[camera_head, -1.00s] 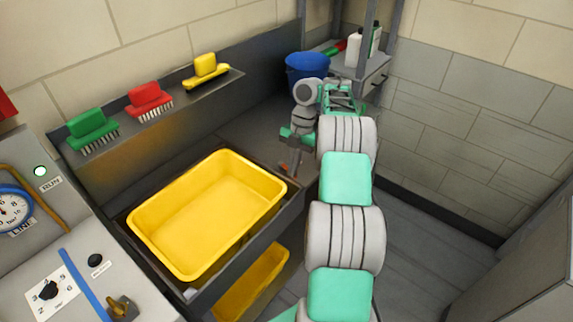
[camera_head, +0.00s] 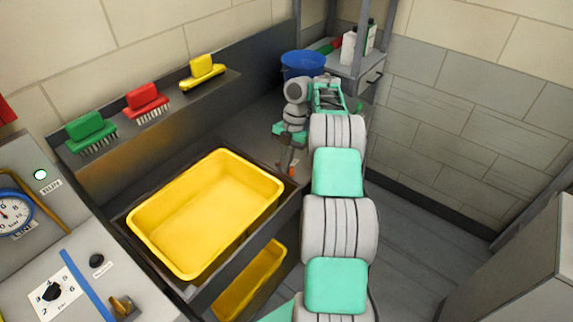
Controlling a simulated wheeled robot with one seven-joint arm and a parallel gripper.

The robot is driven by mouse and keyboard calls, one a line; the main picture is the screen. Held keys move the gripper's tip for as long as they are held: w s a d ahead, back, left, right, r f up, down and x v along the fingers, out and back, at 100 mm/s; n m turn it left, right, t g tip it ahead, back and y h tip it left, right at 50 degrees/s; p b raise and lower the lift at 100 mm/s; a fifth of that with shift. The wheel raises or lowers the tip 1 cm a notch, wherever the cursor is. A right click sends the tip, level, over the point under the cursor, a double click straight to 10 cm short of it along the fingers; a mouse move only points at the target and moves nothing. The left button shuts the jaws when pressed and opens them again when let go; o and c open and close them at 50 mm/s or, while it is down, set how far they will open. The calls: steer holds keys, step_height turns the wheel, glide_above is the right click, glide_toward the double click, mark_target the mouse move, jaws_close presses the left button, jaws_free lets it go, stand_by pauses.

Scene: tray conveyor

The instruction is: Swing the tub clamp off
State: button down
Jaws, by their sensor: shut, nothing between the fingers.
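A yellow tub (camera_head: 165,207) sits in the dark frame of the conveyor. The tub clamp is hard to make out; a small orange-tipped piece (camera_head: 291,170) shows at the tub's far right corner, and I cannot tell whether it is the clamp. My gripper (camera_head: 287,172) is shut and empty, pointing down beside that corner, close to the orange piece. I cannot tell whether it touches it. My arm reaches in from the lower right and hides part of the area behind it.
A second yellow tub (camera_head: 250,285) lies below. Green (camera_head: 90,129), red (camera_head: 146,101) and yellow (camera_head: 203,70) brushes sit on the back ledge. A blue bucket (camera_head: 303,66) stands behind my arm. A control panel (camera_head: 70,285) is at left. The floor at right is clear.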

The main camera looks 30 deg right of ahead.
steer(key=s+a+r+b, duration=0.2)
steer(key=s+a+r, duration=0.3)
steer(key=s+r, duration=0.8)
steer(key=shift+a, duration=0.2)
